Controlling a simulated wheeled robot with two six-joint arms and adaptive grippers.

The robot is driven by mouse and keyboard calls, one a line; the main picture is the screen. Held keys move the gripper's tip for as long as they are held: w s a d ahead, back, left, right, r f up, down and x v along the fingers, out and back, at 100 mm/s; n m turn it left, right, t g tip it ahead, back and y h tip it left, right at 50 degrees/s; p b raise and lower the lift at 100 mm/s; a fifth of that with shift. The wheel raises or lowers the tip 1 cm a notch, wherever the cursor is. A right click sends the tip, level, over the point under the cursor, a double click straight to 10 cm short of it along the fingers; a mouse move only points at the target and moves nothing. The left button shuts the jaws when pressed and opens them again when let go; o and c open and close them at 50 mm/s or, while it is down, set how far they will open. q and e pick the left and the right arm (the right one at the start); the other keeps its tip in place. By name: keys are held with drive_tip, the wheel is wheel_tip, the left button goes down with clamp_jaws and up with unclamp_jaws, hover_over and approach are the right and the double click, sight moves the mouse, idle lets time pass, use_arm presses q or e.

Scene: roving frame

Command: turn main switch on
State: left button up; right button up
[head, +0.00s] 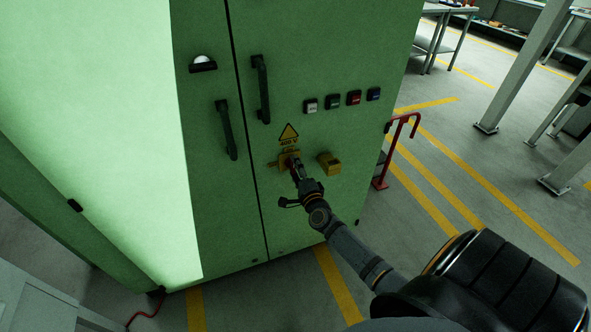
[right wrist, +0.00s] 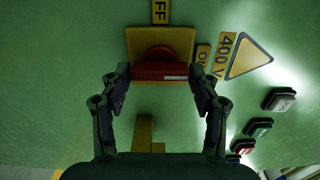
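The main switch has a red handle (right wrist: 155,71) on a yellow plate (right wrist: 185,42), mounted on the green cabinet (head: 330,40) below the 400 V warning sign (head: 289,133). In the right wrist view, the handle's white mark lies toward the ON label (right wrist: 203,56), and the OFF label (right wrist: 160,12) is at the top. My right gripper (right wrist: 160,78) has one finger at each end of the handle and appears closed against it. In the head view the right gripper (head: 296,168) partly covers the switch. My left gripper is not in view.
A yellow block (head: 329,163) juts out right of the switch. Several push buttons (head: 332,102) sit above right. Black door handles (head: 261,89) stick out to the left. A red stand (head: 400,145) stands beside the cabinet.

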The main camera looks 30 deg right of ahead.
drive_tip(key=shift+o, duration=1.4)
drive_tip(key=v, duration=1.2)
drive_tip(key=shift+f, duration=0.1)
